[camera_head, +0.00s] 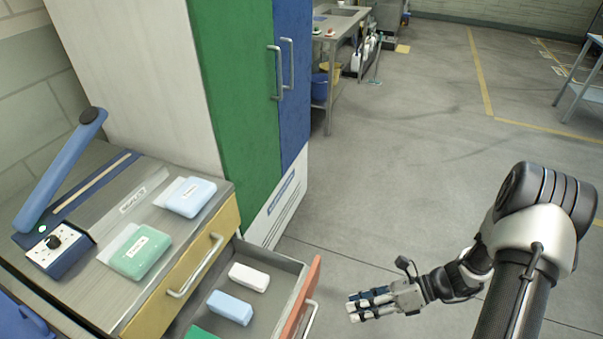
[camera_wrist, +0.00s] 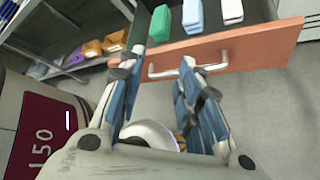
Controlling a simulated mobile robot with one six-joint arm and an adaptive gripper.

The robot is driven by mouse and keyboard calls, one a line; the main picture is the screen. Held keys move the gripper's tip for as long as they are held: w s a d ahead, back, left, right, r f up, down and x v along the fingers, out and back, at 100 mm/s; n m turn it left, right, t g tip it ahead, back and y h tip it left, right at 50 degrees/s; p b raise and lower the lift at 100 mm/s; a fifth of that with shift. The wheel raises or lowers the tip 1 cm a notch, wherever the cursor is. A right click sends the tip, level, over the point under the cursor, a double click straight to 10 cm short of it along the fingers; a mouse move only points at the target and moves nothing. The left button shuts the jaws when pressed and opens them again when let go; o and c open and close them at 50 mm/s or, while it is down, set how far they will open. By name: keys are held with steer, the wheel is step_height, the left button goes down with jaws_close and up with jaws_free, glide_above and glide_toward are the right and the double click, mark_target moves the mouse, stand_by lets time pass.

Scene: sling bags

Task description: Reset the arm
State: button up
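My gripper (camera_head: 368,303) is at the lower middle right in the head view, held over the floor to the right of the open drawer. Its fingers point left toward the drawer. In the wrist view my gripper (camera_wrist: 155,90) has its blue-padded fingers spread apart. Nothing is between them, and the orange drawer front with its metal handle (camera_wrist: 188,64) lies beyond the fingertips, with no clear contact.
The open drawer (camera_head: 285,262) holds a white block (camera_head: 249,277), a light blue block (camera_head: 230,307) and a green block (camera_head: 201,334). Above it, a counter carries a sealer (camera_head: 60,252) with a raised blue arm. A green and blue cabinet (camera_head: 235,80) stands behind. Floor to the right is clear.

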step_height(320, 180, up, 18)
steer(key=s+a+n+g+h, duration=0.1)
steer(key=s+a+n+h, duration=0.15)
steer(key=n+h, duration=0.7)
steer(key=s+d+r+n+t+h, duration=0.1)
steer(key=s+r+n+t, duration=0.2)
steer(key=r+n, duration=0.3)
steer(key=s+r+n+t+h, duration=0.2)
steer(key=s+r+n, duration=0.4)
steer(key=n, duration=0.5)
steer(key=shift+s+d+r+t, duration=0.3)
steer(key=shift+d+r+t, duration=0.05)
steer(key=shift+r+t, duration=0.3)
